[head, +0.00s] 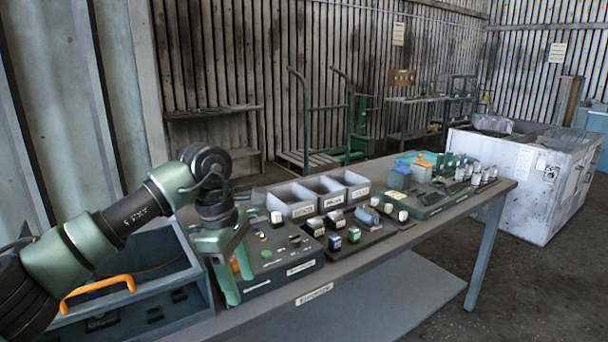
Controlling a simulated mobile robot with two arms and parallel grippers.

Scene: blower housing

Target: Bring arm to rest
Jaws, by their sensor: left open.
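My left arm comes in from the left in the head view, bent at the elbow with its wrist pointing down. My left gripper (236,287) is open, its green fingers pointing down at the left front of the workbench (355,275). It is beside the left end of a dark board with small parts (285,262). I see nothing held between the fingers, though the view between them is partly blocked. My right gripper is not in view.
A grey open box with an orange handle (98,287) is under my left arm. Labelled grey bins (293,200), small blocks and a second board with parts (440,203) fill the bench. A white crate (520,190) stands beyond its right end. Floor shows at right.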

